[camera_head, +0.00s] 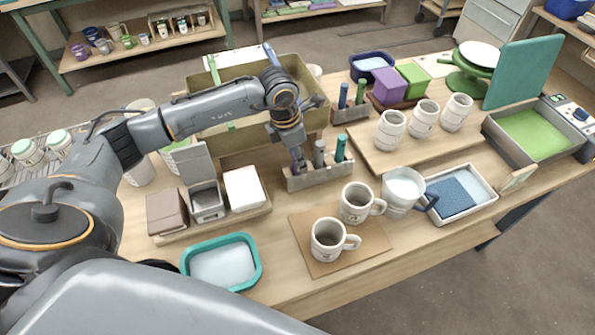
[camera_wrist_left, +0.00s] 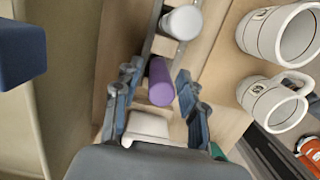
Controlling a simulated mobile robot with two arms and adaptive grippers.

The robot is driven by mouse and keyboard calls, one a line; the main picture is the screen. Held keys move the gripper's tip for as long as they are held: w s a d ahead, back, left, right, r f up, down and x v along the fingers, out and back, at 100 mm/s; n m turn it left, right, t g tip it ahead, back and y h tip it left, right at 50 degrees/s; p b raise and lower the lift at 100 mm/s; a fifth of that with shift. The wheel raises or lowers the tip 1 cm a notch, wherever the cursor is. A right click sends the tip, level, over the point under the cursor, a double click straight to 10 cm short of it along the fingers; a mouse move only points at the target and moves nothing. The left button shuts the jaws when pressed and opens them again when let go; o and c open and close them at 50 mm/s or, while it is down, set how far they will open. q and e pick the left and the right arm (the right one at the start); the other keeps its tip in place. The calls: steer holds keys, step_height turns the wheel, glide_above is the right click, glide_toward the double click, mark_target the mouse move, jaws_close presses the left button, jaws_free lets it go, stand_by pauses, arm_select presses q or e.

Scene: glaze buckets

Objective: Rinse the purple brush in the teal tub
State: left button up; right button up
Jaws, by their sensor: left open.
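The purple brush (camera_head: 299,160) stands upright in a grey holder (camera_head: 330,177) beside a grey brush (camera_head: 319,151) and a teal brush (camera_head: 341,147). My left gripper (camera_head: 293,146) points down over the purple brush. In the left wrist view my open left gripper (camera_wrist_left: 156,90) has one finger on each side of the purple handle (camera_wrist_left: 160,84), with gaps on both sides. The bristle end is hidden in the holder. The teal tub (camera_head: 257,268) holds pale liquid near the table's front left. My right gripper is not in view.
Two mugs (camera_head: 329,240) stand on a board right of the tub. A tray with a brown block (camera_head: 166,211), a grey container and a white block (camera_head: 245,187) lies behind the tub. A large olive bin (camera_head: 310,112) stands behind the holder.

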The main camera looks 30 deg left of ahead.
arm_select(q)
jaws_close()
steer(key=shift+r+p, duration=1.55)
steer(key=shift+r, duration=1.05)
steer(key=shift+r+p, duration=0.9)
steer(key=shift+r, duration=0.8)
